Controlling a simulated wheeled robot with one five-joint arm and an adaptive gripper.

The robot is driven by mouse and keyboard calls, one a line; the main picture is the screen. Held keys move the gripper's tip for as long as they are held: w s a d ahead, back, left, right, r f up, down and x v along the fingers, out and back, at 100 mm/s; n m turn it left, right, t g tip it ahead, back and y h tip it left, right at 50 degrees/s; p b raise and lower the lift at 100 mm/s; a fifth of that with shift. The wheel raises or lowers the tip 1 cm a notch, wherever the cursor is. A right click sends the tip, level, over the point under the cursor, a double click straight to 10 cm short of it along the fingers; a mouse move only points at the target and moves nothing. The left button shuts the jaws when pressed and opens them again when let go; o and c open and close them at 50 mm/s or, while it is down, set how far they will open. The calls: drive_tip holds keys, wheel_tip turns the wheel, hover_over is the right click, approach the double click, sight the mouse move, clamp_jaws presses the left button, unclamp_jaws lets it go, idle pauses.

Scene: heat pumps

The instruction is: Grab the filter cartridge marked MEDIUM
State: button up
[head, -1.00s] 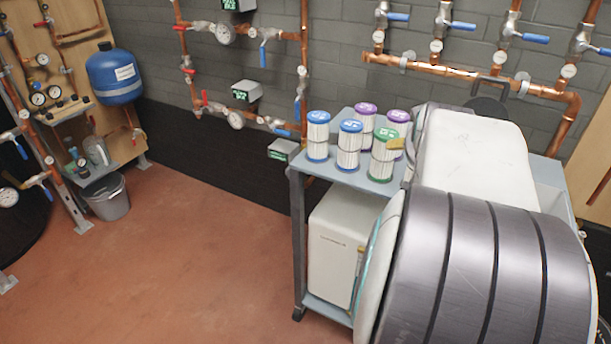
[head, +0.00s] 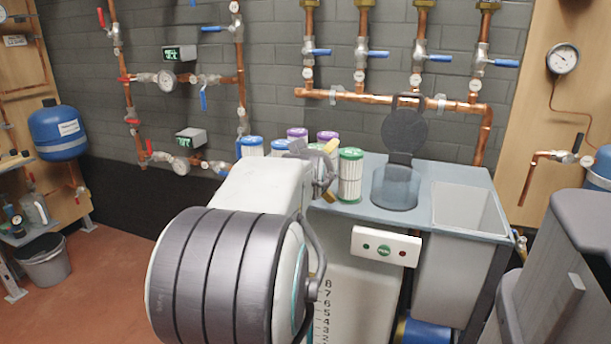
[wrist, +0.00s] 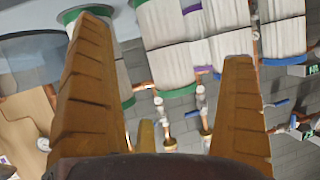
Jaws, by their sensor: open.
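Several white pleated filter cartridges with coloured caps stand at the back left of the grey-blue cart top. The green-capped cartridge (head: 350,178) stands upright, right of my gripper (head: 316,149). Two purple-capped cartridges (head: 297,134) and the blue-capped cartridges (head: 252,147) stand behind and left of my gripper, partly hidden by my arm. The cap markings are too small to read, so I cannot tell which is MEDIUM. In the wrist view my gripper (wrist: 165,42) has its two orange-brown fingers wide apart. Pleated cartridge bodies (wrist: 180,65) show upside down beyond and between them; nothing is clearly held.
A clear jar (head: 396,190) with a raised dark lid stands right of the green-capped cartridge. A grey open bin (head: 470,240) is set into the cart's right side. Copper pipes with valves (head: 390,98) run along the wall behind.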

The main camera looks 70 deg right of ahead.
drive_tip(key=shift+b+x, duration=0.7)
drive_tip(key=shift+x, duration=2.2)
drive_tip(key=shift+f, duration=0.1)
drive_tip(key=c, duration=1.3)
drive_tip(key=shift+c, duration=0.2)
